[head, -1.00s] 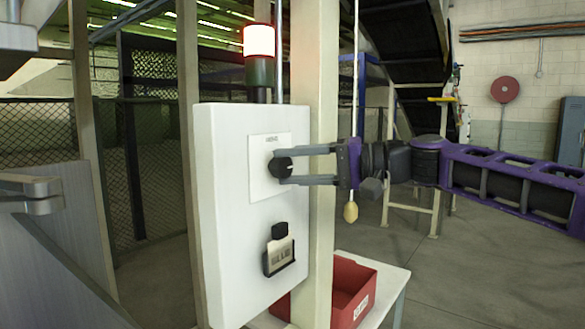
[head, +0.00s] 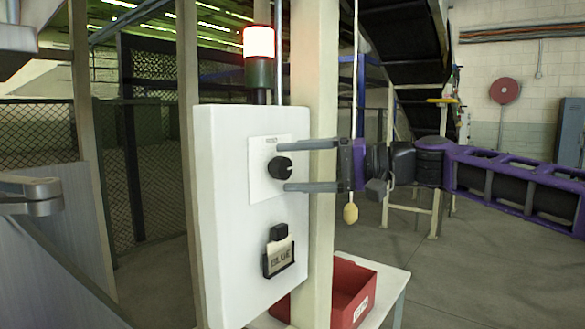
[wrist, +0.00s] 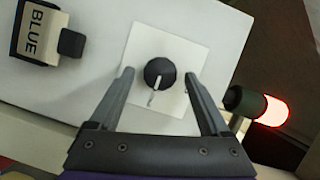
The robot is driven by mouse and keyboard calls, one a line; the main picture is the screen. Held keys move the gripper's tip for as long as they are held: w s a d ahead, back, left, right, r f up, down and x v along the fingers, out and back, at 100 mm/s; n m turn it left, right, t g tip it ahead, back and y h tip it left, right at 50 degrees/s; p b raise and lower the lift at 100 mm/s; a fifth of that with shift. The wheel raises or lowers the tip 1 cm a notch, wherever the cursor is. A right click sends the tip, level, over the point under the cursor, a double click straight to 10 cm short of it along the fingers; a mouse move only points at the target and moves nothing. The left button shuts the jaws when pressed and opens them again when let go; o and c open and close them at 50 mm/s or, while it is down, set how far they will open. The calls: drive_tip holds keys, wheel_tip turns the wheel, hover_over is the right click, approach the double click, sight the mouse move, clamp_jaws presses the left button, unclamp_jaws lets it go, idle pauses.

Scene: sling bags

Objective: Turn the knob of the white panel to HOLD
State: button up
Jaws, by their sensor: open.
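The white panel (head: 225,220) stands upright left of a cream post. Its black round knob (head: 281,168) sits on a white label plate (head: 262,190); the plate's lettering is too small to read. In the wrist view the knob (wrist: 160,73) shows a pale pointer line directed toward the gripper's side. My gripper (head: 286,166) is open, with one finger above and one below the knob. In the wrist view my gripper (wrist: 159,78) has its fingers on either side of the knob, with clear gaps.
A holder with a card marked BLUE (head: 279,257) is on the panel below the knob. A stack light (head: 259,55) glows red at its top behind the panel. A red bin (head: 352,288) sits on a white table at lower right. A grey metal part (head: 35,195) is at left.

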drive_tip(key=p+v, duration=0.1)
drive_tip(key=v, duration=1.5)
drive_tip(key=shift+d, duration=0.3)
drive_tip(key=shift+s+r, duration=0.1)
drive_tip(key=shift+s, duration=0.05)
drive_tip(key=s+a+f+n+t+h+p, duration=0.1)
drive_tip(key=s+a+h, duration=0.15)
drive_tip(key=s, duration=0.45)
drive_tip(key=s+a+f+t+h+p, duration=0.1)
drive_tip(key=s+a+f+h, duration=0.1)
drive_tip(key=s+h, duration=0.3)
drive_tip(key=s+f+h+p, duration=0.1)
drive_tip(key=s+f+h, duration=0.2)
drive_tip(key=f, duration=0.6)
drive_tip(key=s+d+f+g+h, duration=0.1)
drive_tip(key=s+f+h, duration=0.3)
drive_tip(key=f, duration=0.5)
drive_tip(key=shift+s+h+p, duration=0.25)
drive_tip(key=shift+h+p, duration=0.1)
drive_tip(key=shift+h, duration=0.6)
